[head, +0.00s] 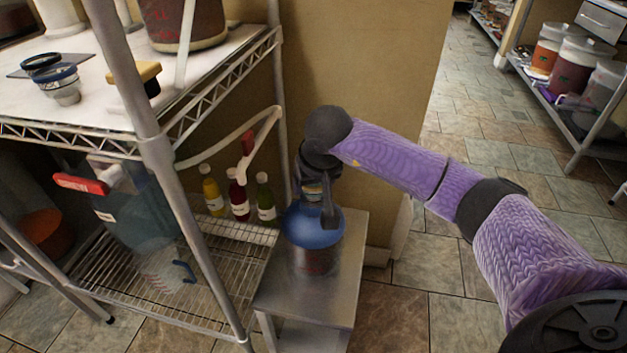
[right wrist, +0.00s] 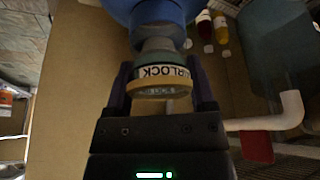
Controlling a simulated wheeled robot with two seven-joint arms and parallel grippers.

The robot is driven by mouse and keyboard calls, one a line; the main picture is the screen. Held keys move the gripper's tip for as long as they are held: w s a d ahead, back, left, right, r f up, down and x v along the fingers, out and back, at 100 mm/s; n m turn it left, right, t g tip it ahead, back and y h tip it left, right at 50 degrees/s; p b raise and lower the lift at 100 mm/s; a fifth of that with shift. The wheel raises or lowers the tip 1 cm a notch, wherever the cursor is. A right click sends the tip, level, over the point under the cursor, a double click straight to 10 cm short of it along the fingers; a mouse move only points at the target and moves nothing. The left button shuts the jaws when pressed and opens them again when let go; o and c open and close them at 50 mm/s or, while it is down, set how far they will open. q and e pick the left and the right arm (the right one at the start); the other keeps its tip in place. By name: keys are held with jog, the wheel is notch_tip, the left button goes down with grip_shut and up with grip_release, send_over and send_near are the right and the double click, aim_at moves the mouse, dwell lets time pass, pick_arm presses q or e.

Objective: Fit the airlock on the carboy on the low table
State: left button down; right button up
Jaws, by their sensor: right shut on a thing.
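The carboy (head: 315,258), with a rounded blue top and dark lower body, stands upright on the low metal table (head: 345,285). Its blue top also shows at the upper edge of the right wrist view (right wrist: 158,12). My right gripper (head: 318,195) is above the carboy, pointing down. It is shut on the airlock (right wrist: 163,73), a small piece with a yellowish rim and a white band lettered AIRLOCK. The airlock's narrower grey end points at the blue top and meets it in the picture; I cannot tell whether it is seated. My left gripper is out of view.
A wire shelf rack (head: 160,150) stands close on the left, its post near my gripper. It holds several bottles (head: 238,200) and a clear tank (head: 135,215). A white pipe (head: 265,118) bends near the gripper. A wall (head: 365,60) is behind; open floor (head: 460,250) lies right.

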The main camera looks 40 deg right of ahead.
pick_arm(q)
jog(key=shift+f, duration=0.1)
pick_arm(e)
jog(key=shift+f, duration=0.15)
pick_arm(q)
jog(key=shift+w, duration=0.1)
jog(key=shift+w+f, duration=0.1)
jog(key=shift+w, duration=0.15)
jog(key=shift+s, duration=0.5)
pick_arm(e)
jog(key=shift+f, duration=0.15)
dwell(0.4)
